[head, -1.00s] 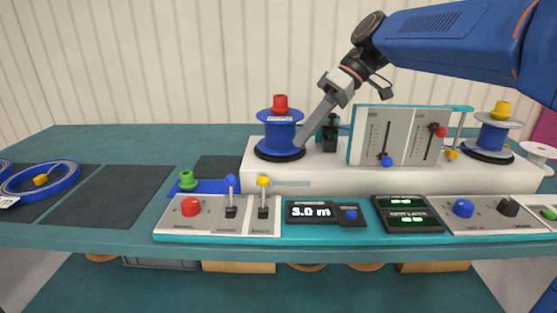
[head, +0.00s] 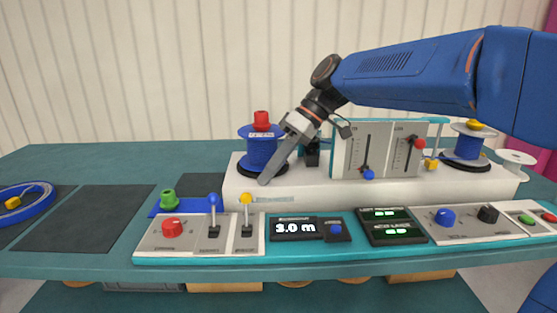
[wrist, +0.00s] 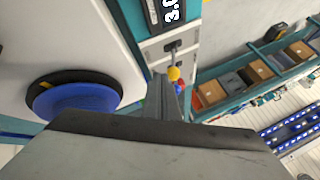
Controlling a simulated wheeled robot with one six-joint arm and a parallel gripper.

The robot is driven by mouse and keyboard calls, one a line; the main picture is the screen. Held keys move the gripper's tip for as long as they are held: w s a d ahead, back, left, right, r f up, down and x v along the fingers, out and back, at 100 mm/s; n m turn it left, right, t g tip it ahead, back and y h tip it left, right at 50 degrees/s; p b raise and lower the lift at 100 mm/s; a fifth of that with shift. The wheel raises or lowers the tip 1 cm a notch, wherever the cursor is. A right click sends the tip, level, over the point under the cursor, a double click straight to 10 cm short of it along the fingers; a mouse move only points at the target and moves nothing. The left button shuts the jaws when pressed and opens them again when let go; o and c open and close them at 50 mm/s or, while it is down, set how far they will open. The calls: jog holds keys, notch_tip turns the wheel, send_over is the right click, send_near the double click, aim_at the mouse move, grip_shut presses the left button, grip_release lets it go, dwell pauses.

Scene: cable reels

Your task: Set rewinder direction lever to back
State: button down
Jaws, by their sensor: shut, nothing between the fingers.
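Two levers stand on the grey control panel at the front left: one with a blue knob (head: 212,198) and, to its right, one with a yellow knob (head: 246,198). Both shafts look upright; their small labels are too blurred to read, so I cannot tell which is the direction lever. My gripper (head: 265,181) is shut and empty, pointing down and left in front of the blue reel, above and behind the yellow-knobbed lever. In the wrist view the yellow knob (wrist: 174,73) shows just beyond my fingertips (wrist: 178,88), apparently apart from them.
A red knob (head: 172,228) is left of the levers, and a 3.0 m display (head: 294,228) is right of them. The blue reel (head: 258,152) with a red cap stands on the white housing behind. An upright slider panel (head: 382,150) stands right of my gripper.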

aim_at(249, 199)
jog(key=shift+x, duration=1.7)
jog(key=shift+s+r, duration=0.1)
jog(key=shift+s+r+t, duration=0.1)
jog(key=shift+s+t, duration=0.1)
jog(key=shift+t, duration=0.2)
jog(key=shift+s, duration=0.1)
jog(key=shift+s+r+n+t, duration=0.3)
jog(key=shift+s+n+t, duration=0.1)
jog(key=shift+s+t, duration=0.1)
jog(key=s+t, duration=0.1)
jog(key=s+r+n+t, duration=0.1)
jog(key=s+t, duration=0.1)
jog(key=shift+s+t, duration=0.3)
jog(key=shift+w+f, duration=0.1)
jog(key=shift+w, duration=0.15)
